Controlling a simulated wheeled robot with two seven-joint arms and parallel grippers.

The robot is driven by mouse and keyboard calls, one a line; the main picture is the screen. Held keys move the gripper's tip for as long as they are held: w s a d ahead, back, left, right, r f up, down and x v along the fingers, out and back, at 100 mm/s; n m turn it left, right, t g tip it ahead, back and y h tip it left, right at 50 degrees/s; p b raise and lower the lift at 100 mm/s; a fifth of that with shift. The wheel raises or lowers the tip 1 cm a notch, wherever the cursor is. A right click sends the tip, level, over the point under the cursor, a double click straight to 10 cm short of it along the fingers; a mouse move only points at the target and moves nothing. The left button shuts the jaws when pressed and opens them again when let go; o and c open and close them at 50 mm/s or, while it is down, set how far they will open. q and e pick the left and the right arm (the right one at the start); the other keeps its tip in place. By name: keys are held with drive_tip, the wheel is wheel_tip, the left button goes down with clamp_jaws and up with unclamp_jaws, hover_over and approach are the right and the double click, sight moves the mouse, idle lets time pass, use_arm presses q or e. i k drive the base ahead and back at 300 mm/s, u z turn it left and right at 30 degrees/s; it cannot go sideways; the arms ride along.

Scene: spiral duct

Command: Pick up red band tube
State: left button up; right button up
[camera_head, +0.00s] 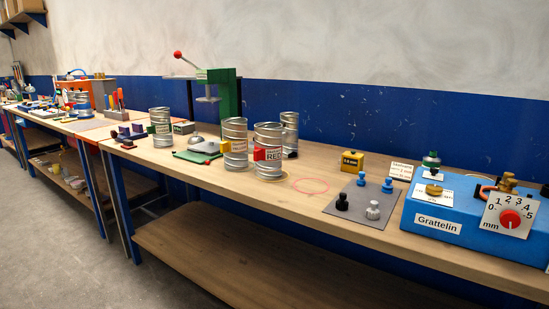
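A shiny ribbed metal tube (269,138) stands upright near the middle of the wooden bench. Similar ribbed tubes stand close by: one just left (235,133), one behind right (290,122), partly hidden by the front tube, and one farther left (160,118). Neither of my grippers is in view.
A green press (226,94) with a red-knobbed lever stands behind the tubes. A red ring outline (310,185) lies on the bench to their right. A grey mat (345,209) holds several knobs, beside a blue "Grattelin" box (445,231). A lower shelf (230,255) is bare.

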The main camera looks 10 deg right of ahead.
sight(268, 136)
drive_tip(key=u, duration=0.05)
drive_tip(key=i, duration=0.95)
drive_tip(key=z, duration=0.2)
